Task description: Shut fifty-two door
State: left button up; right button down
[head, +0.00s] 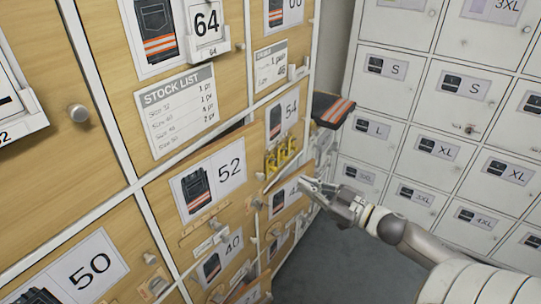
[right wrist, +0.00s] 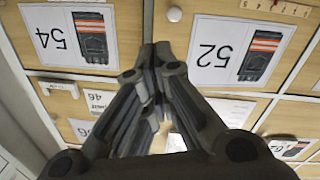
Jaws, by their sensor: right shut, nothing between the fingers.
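The fifty-two door (head: 238,201) is a wooden locker door in the head view. It has a white card with a picture of dark trousers with orange bands. A dark gap shows above its upper right edge, so it looks slightly ajar; how far is hard to tell. In the right wrist view, the fifty-two door (right wrist: 194,62) appears upside down at upper right. My right gripper (head: 308,187) is shut and empty, to the right of the fifty-two door. Its closed fingers (right wrist: 160,52) show between the 52 and 54 cards in the wrist view. My left gripper is not in view.
Door 54 (head: 284,120) is to the right of door 52, with yellow items (head: 281,154) below its card. Folded dark trousers with orange bands (head: 332,109) lie farther back. White lockers (head: 395,145) stand on the right. Grey floor (head: 335,268) is clear between.

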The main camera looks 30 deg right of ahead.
jog(key=s+r+m+h, duration=0.1)
jog(key=m, duration=0.3)
jog(key=p, duration=0.2)
send_near(262, 158)
jog(key=x, duration=0.5)
jog(key=shift+w, duration=0.15)
jog(key=shift+f+x, duration=0.2)
jog(key=shift+x, duration=0.8)
jog(key=shift+w+a+n+y, duration=0.15)
jog(key=shift+w+n+y, duration=0.15)
jog(key=shift+w, duration=0.45)
jog(key=shift+w+a+n+y, duration=0.2)
jog(key=shift+w+y, duration=0.1)
jog(key=shift+w, duration=0.4)
jog(key=shift+s, duration=0.1)
